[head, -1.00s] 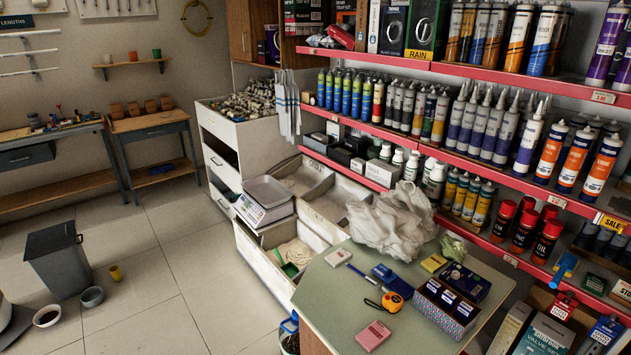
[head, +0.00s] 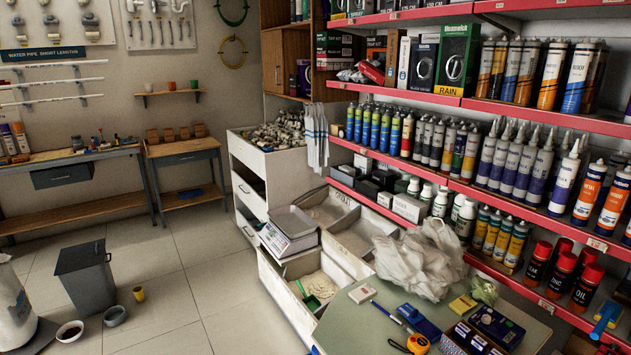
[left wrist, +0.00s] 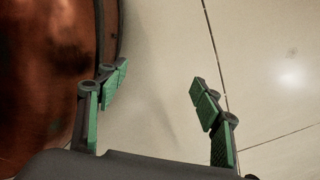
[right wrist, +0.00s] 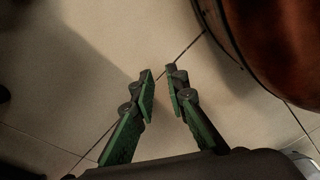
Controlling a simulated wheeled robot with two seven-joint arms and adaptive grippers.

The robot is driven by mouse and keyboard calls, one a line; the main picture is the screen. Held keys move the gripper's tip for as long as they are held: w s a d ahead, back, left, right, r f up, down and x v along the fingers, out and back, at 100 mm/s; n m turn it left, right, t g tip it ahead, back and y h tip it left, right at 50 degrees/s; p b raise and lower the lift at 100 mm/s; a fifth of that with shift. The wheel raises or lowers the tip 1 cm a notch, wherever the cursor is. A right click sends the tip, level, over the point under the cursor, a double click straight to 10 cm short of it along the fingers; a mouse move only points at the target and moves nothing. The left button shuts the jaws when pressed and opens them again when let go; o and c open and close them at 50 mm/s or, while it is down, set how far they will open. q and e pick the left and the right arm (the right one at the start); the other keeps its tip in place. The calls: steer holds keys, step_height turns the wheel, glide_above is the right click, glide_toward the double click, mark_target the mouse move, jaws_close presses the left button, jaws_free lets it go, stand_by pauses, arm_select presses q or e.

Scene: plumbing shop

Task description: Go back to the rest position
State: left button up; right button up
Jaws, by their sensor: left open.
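My left gripper (left wrist: 158,92) shows in the left wrist view with its two green-padded fingers spread wide over bare floor tiles; nothing is between them. My right gripper (right wrist: 161,82) shows in the right wrist view with its fingertips close together but a narrow gap between them; it holds nothing and hangs over the floor. Neither gripper shows in the head view. A brown rounded surface lies beside the fingers in both wrist views.
A counter (head: 352,326) with a crumpled plastic bag (head: 420,262) stands at lower right, before red shelves (head: 400,165) of tubes and bottles. A white drawer unit (head: 285,172) stands behind. A grey bin (head: 85,276) and bowls (head: 69,331) are on the floor at left.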

steer(key=s+n+g, duration=0.2)
steer(key=s, duration=0.5)
arm_select(q)
step_height(320, 180, up, 9)
steer(key=s+p, duration=0.2)
steer(key=p, duration=1)
steer(key=shift+s+a+t, duration=0.25)
steer(key=shift+a+t, duration=0.15)
steer(key=shift+a, duration=0.05)
arm_select(e)
step_height(320, 180, up, 8)
steer(key=s+t, duration=0.1)
steer(key=s, duration=0.1)
steer(key=shift+d+r, duration=0.2)
steer(key=shift+s, duration=0.1)
arm_select(q)
steer(key=shift+c, duration=0.4)
